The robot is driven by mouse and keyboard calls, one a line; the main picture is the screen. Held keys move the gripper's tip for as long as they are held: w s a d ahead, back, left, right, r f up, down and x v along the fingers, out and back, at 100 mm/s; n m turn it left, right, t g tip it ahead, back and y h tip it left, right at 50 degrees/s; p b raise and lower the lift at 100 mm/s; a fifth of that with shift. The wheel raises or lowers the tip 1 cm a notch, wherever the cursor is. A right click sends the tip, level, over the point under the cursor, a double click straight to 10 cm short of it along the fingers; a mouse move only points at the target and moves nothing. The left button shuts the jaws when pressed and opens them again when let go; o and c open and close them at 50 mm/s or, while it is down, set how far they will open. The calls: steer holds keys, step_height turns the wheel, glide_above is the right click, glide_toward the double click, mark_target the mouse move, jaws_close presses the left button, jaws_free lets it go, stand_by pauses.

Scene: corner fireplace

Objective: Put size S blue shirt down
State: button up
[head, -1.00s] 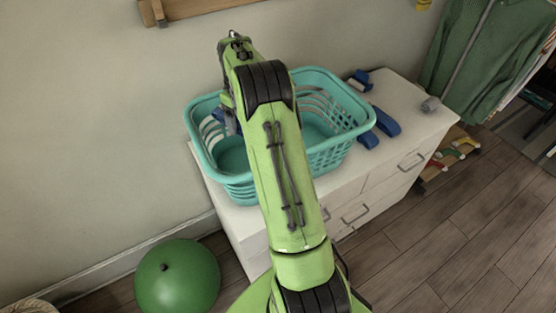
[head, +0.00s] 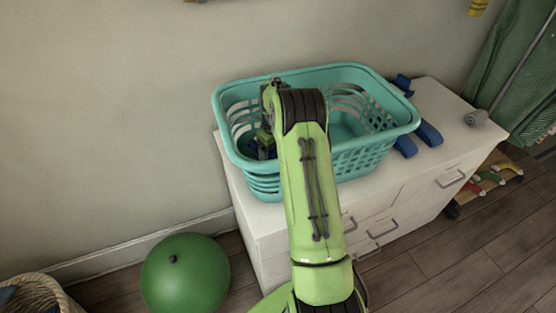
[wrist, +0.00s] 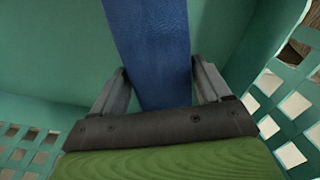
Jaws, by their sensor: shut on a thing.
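The blue shirt (wrist: 150,45) is a folded strip of blue cloth in the wrist view, running up from between my fingers. My gripper (wrist: 158,85) is shut on it. In the head view my gripper is down inside the left part of the teal laundry basket (head: 355,160), mostly hidden behind my own arm. A little dark blue cloth shows there. In the wrist view the basket's teal floor and slotted walls surround the shirt. I cannot tell whether the shirt touches the basket floor, and no size mark shows.
The basket stands on a white dresser (head: 400,190). A green ball (head: 185,275) and a wicker basket (head: 40,295) are on the floor at left. Green clothing (head: 520,75) hangs at right.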

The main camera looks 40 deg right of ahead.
mark_target(274, 151)
steer(key=shift+f, duration=1.35)
steer(key=shift+f, duration=0.1)
steer(key=o, duration=1.1)
step_height(274, 151, up, 12)
steer(key=shift+r+p, duration=0.15)
steer(key=shift+p, duration=1)
